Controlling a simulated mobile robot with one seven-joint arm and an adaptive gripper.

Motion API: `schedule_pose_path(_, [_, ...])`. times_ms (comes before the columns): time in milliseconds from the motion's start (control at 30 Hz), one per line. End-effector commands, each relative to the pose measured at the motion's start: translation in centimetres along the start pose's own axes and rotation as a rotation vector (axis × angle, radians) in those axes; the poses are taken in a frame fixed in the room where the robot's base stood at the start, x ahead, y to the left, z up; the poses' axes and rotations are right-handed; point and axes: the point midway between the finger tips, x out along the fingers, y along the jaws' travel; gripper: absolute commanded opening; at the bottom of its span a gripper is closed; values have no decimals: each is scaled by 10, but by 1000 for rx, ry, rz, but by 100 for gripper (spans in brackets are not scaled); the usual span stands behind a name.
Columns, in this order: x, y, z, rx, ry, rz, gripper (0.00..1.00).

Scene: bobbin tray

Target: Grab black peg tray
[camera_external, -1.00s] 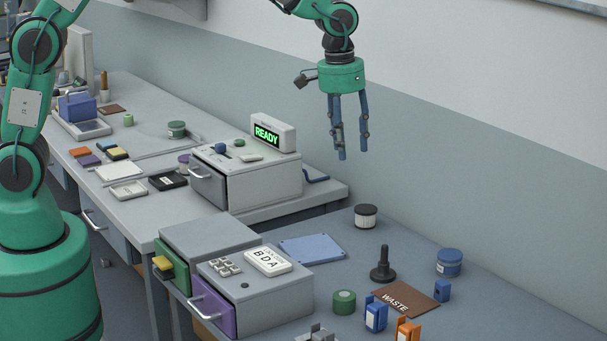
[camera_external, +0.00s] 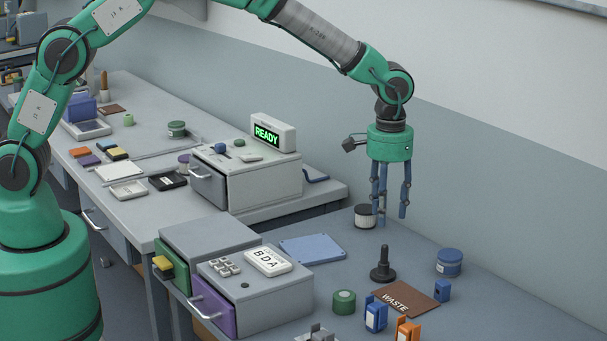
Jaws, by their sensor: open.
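A brown WASTE mat (camera_external: 408,300), blue jar (camera_external: 449,264), green roll (camera_external: 344,303), and blue and orange holders surround the peg. A flat blue plate (camera_external: 312,249) lies to the left. A grey box with a READY display (camera_external: 273,133) stands on the left table.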

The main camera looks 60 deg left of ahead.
Motion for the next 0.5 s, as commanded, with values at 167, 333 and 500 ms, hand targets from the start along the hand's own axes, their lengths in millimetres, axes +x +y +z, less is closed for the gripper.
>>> schedule_pose_path(167, [8, 0, 0, 0, -1, -1, 44])
schedule_pose_path(333, [27, -1, 0, 0, -2, -1, 44])
schedule_pose_path(500, [54, -1, 0, 0, -2, -1, 44])
